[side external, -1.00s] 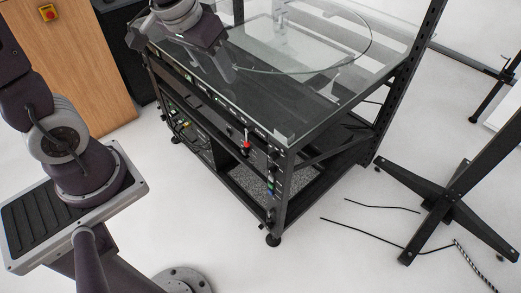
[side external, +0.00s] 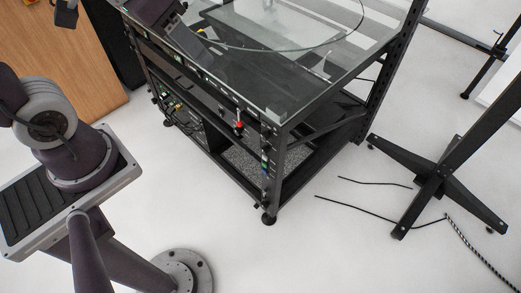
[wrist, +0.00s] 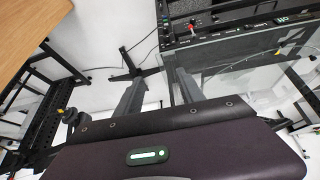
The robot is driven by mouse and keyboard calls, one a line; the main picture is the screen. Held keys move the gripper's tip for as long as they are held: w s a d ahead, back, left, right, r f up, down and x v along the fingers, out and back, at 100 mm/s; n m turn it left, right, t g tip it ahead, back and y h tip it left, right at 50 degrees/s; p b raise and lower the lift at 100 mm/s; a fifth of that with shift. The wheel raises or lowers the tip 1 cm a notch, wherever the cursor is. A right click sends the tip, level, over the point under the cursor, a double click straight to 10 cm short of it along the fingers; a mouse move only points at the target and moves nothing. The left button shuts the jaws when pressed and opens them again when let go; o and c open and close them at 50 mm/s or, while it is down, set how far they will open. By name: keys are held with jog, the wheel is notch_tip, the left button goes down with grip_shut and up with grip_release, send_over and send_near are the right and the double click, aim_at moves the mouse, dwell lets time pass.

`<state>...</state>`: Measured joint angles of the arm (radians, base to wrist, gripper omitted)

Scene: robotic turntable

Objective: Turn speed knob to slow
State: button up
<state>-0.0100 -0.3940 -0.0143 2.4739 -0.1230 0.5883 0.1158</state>
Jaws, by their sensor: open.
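The turntable is a black-framed cabinet with a glass top (side external: 290,70). A dark control strip (side external: 225,86) with small labels and controls runs under its front edge; it also shows in the wrist view (wrist: 243,37). I cannot tell which control is the speed knob. A red-tipped control (side external: 239,126) sits at the front, near the right corner; a red one also shows in the wrist view (wrist: 193,27). In the wrist view my gripper (wrist: 158,76) is open and empty, its two fingers apart.
A black stand (side external: 437,180) with crossed feet and loose cables (side external: 375,210) are on the white floor at right. A wooden panel (side external: 75,60) stands at left. The lower shelf holds wired equipment (side external: 185,115). The floor in front of the cabinet is clear.

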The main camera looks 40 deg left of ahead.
jog(key=w+f, duration=0.9)
jog(key=w, duration=0.2)
jog(key=w+a+f+g+y, duration=0.1)
jog(key=w+a+f, duration=0.1)
jog(key=f, duration=0.4)
jog(key=w+a+f+y, duration=0.1)
jog(key=w+a+f, duration=0.1)
jog(key=f, duration=0.5)
jog(key=t+h, duration=0.1)
jog(key=t, duration=0.3)
send_near(263, 151)
jog(key=x, duration=0.8)
jog(key=shift+w+f, duration=0.2)
grip_shut()
